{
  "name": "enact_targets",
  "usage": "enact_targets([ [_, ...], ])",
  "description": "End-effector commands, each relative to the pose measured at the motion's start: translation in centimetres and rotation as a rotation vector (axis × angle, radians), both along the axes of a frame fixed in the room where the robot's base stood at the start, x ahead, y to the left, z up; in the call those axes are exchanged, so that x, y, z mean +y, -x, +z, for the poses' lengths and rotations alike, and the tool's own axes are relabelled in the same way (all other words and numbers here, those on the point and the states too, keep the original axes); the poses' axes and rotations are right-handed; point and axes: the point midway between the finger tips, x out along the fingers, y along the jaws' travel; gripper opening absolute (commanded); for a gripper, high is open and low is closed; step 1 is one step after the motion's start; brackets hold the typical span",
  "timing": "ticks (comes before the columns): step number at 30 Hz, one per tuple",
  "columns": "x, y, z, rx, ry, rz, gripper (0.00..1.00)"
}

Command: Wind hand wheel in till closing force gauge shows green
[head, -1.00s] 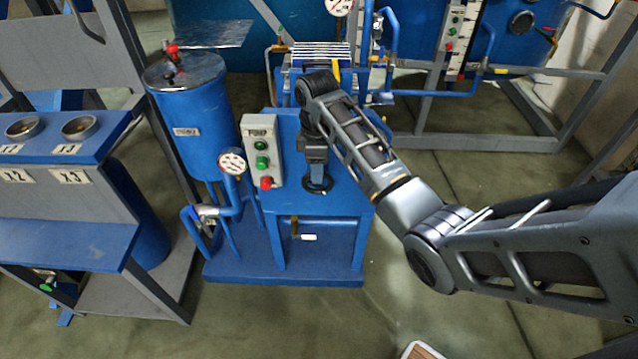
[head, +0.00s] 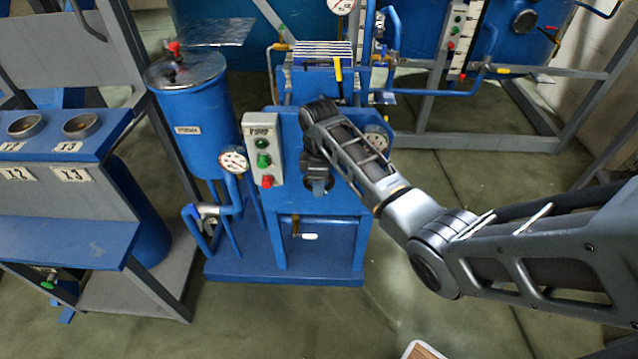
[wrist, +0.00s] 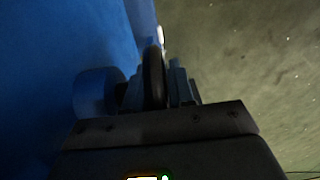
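The dark hand wheel (wrist: 154,78) shows edge-on in the wrist view, just beyond my gripper's body, with blue-grey parts close on both sides. Whether my fingers press on its rim is too dark to tell.
A grey pump switch box (head: 262,150) with green and red buttons stands close left of my gripper. Left of it are a pipe gauge (head: 234,160) and a blue tank (head: 205,125). Filter plates (head: 322,55) lie behind my arm.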

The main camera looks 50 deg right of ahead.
Motion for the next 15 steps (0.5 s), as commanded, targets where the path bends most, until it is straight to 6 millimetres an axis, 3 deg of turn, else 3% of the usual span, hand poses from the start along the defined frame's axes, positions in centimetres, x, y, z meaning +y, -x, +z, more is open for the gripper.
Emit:
enact_targets([
  [7,0.01,0.00,0.02,0.000,0.000,0.000,0.00],
  [15,0.12,0.03,0.22,-0.042,-0.038,-0.001,0.00],
])
